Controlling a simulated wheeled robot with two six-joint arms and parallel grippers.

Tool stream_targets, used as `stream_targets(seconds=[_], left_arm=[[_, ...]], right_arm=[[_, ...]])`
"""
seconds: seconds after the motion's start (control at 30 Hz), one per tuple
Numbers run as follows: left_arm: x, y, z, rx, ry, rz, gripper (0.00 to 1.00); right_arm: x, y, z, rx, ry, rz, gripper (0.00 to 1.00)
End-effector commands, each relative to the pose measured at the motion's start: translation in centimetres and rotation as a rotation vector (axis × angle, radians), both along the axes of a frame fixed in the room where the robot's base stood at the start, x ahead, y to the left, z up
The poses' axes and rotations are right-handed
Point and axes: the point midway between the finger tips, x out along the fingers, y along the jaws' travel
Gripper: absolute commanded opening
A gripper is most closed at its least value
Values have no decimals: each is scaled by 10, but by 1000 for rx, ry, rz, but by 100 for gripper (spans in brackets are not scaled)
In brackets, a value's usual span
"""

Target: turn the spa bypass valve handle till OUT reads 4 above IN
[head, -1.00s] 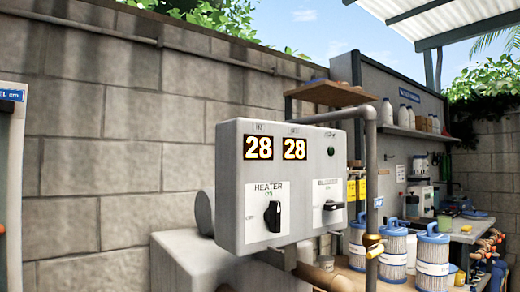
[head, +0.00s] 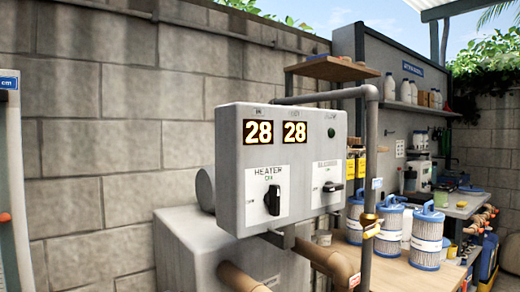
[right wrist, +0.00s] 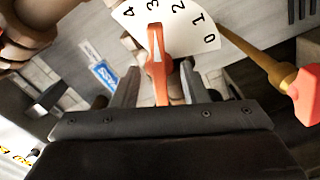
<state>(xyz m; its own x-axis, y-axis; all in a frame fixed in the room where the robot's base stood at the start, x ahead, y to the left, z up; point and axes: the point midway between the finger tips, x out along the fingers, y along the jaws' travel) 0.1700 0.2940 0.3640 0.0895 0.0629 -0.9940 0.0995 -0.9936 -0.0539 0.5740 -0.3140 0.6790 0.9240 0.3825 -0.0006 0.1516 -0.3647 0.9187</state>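The orange valve handle (right wrist: 160,65) shows in the right wrist view, in front of a white dial plate (right wrist: 180,20) with numbers from 0 to 4. The handle's tip is by the 3. My right gripper (right wrist: 158,88) is open, with one finger on each side of the handle and visible gaps between. In the head view, the grey control box (head: 280,165) has two lit displays. The left display (head: 258,132), which seems labelled IN, reads 28. The right display (head: 294,132) also reads 28; its label is blurred. My left gripper is in neither view.
The box carries a heater knob (head: 272,200) and a second knob (head: 333,187). A brass valve (head: 370,224) sits on the grey pipe at its right. Blue-lidded filter cartridges (head: 428,238) stand behind. A red handle (right wrist: 306,95) on a brass stem is right of my right gripper.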

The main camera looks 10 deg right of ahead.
Motion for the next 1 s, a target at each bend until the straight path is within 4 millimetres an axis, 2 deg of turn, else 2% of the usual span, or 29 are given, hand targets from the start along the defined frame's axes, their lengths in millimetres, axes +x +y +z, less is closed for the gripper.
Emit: stream_targets(seconds=[0.37,0.8,1.0], left_arm=[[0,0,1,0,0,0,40],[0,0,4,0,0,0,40],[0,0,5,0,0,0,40]], right_arm=[[-3,-2,0,-2,-1,0,40],[-57,-24,0,-2,0,0,40],[-65,-27,1,-2,-2,1,40]])
